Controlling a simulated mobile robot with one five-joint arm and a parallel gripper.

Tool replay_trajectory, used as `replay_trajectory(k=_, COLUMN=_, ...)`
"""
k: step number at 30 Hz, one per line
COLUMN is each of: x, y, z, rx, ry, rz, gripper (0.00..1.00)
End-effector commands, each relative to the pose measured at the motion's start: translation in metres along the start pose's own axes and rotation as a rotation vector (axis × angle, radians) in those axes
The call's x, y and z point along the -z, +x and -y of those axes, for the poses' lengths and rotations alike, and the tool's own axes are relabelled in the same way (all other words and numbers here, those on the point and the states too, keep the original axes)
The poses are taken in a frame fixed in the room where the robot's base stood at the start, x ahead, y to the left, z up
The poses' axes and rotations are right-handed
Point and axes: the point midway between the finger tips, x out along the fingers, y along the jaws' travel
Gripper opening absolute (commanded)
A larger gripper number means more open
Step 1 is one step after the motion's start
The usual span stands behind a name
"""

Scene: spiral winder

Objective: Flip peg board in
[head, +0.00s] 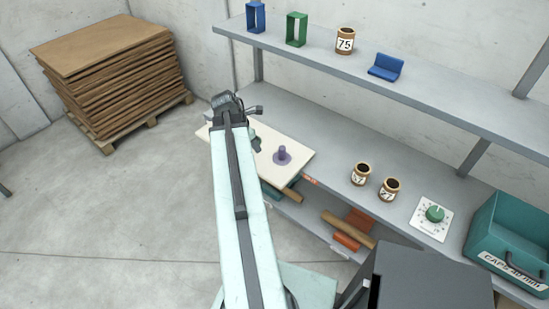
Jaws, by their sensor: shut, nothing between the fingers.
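The peg board (298,162) is a flat cream panel at the bench's front left. It lies level and seems to stick out past the bench's front edge. A purple peg with a round base (282,155) stands upright on it. My arm crosses in front of the board and hides its left middle part. My gripper (257,144) is small and dark in the picture, just right of the arm, over or near the board left of the peg. I cannot tell whether it touches the board. It is shut with nothing seen in it.
On the bench stand two labelled brown pots (361,174), a dial plate with a green knob (434,214) and a teal crate (512,240). Rolls and orange blocks (347,241) lie on the shelf below. An upper shelf (330,62) overhangs. Stacked brown sheets (110,75) stand left; the floor between is clear.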

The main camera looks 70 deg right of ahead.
Motion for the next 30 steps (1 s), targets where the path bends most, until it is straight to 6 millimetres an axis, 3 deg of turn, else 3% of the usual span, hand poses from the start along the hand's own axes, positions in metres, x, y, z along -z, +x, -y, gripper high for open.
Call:
replay_trajectory(k=10, x=0.001, y=0.006, z=0.0, rx=0.0, ry=0.0, rz=-0.001, gripper=0.0)
replay_trajectory(k=25, x=0.004, y=0.11, z=0.0, rx=0.001, ry=0.002, rz=-0.001, gripper=0.0)
replay_trajectory(k=30, x=-0.026, y=0.111, z=0.0, rx=0.002, ry=0.004, rz=-0.001, gripper=0.0)
